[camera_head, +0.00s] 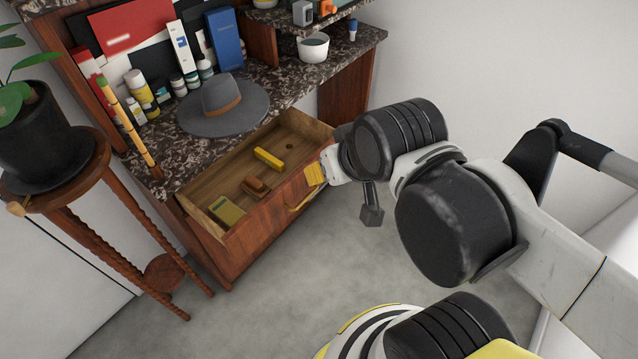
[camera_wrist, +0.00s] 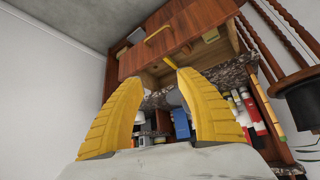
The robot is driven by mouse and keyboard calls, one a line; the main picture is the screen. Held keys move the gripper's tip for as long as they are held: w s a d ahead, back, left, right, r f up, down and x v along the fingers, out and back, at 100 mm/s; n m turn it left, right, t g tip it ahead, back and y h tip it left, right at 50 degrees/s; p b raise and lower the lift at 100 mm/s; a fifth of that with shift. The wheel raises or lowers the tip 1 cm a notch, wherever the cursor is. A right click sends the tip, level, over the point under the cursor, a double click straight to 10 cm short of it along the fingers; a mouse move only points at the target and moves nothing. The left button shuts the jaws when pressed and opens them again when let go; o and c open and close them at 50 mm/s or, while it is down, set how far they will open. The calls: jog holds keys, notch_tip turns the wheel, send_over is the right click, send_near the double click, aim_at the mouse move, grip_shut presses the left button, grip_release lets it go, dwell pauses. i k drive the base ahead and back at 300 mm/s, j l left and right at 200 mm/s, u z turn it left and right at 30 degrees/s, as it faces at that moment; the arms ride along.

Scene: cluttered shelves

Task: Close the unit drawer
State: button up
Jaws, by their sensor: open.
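The unit drawer (camera_head: 262,217) is pulled out below the dark stone counter, with its wooden front and yellow bar handle (camera_head: 302,199) facing the room. Inside lie a green box-like item (camera_head: 227,210), a small brown item (camera_head: 256,187) and a yellow block (camera_head: 267,158). My gripper (camera_head: 314,175) is by the right end of the drawer front; contact cannot be told. In the wrist view the yellow fingers (camera_wrist: 160,78) are spread with nothing between them. The drawer front (camera_wrist: 190,30) and handle (camera_wrist: 158,34) show beyond them, apart from the fingertips.
A grey hat (camera_head: 222,105), bottles (camera_head: 140,88) and books (camera_head: 225,40) stand on the counter (camera_head: 180,160). A wooden plant stand (camera_head: 75,185) with a black pot (camera_head: 45,140) is at the left. The floor (camera_head: 270,300) before the drawer is clear.

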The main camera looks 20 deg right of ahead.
aim_at(297, 138)
jog(key=j+u, duration=0.15)
jog(key=j, duration=1.25)
